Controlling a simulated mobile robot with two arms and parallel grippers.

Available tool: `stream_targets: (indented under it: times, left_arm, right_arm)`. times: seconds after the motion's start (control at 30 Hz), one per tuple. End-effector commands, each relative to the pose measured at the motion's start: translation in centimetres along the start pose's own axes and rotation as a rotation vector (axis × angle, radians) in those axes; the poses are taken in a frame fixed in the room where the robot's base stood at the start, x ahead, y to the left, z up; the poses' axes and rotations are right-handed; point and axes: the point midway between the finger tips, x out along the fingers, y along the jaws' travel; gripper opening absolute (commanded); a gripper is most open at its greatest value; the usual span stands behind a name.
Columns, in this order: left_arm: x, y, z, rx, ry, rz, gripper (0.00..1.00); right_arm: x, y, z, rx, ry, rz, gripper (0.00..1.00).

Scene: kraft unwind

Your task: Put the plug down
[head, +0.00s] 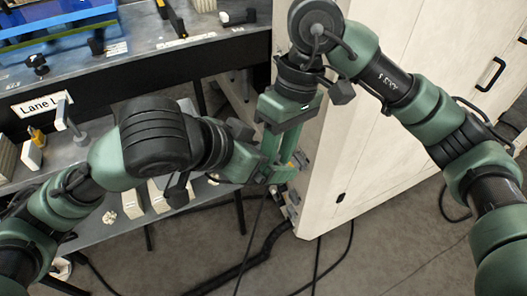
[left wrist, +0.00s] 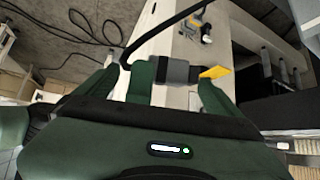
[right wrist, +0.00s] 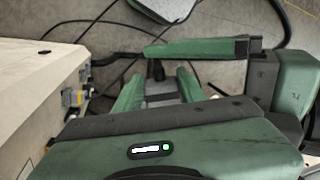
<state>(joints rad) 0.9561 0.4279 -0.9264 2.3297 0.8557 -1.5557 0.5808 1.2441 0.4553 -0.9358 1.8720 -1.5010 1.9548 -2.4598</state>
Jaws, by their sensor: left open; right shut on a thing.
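My right gripper (right wrist: 158,88) is shut on a grey plug (right wrist: 162,98); its fingers hide the sides, and a dark end shows beyond it. My left gripper (left wrist: 176,78) is open, with a grey and black piece (left wrist: 178,72) with a yellow end (left wrist: 215,72) across the space between its fingers. This looks like the plug, but I cannot tell whether it touches the fingers. In the head view, the right gripper (head: 275,150) points down and the left gripper (head: 285,172) reaches in from the left. They overlap beside the cabinet, where the plug is mostly hidden.
A pale cabinet (head: 350,130) stands close to both grippers. A socket-like fitting (right wrist: 72,98) with yellow on it is on the cabinet side. Black cables (head: 265,245) run over the grey floor. A dark metal bench (head: 150,55) with a lower shelf (head: 95,230) is at the left.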

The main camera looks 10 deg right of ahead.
Motion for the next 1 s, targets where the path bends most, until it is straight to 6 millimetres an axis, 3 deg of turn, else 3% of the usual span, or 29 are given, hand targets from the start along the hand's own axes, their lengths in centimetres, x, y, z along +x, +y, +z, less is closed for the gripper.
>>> stream_targets:
  times: [0.33, 0.5, 0.6, 0.63, 0.7, 1.0]
  left_arm:
    - [0.39, 0.0, 0.01, 0.001, 0.0, 0.0, 0.96]
    - [0.37, 0.05, 0.01, 0.001, 0.0, 0.001, 0.49]
    - [0.35, 0.15, 0.0, 0.002, 0.001, 0.004, 0.27]
    - [0.33, 0.17, -0.03, 0.002, 0.002, 0.004, 0.27]
    - [0.33, 0.15, -0.03, 0.002, 0.002, 0.004, 0.27]
    - [0.34, 0.03, -0.02, 0.001, 0.001, 0.001, 0.27]
  right_arm:
    - [-0.02, -0.01, -0.01, 0.0, 0.001, 0.0, 0.0]
    - [-0.03, -0.01, -0.02, 0.0, 0.001, 0.0, 0.0]
    - [-0.03, 0.0, -0.06, 0.0, 0.002, 0.0, 0.0]
    - [-0.03, 0.0, -0.07, 0.0, 0.003, 0.0, 0.45]
    - [-0.03, 0.01, -0.08, 0.001, 0.003, 0.0, 0.64]
    - [-0.04, 0.0, -0.03, 0.0, 0.001, 0.0, 0.65]
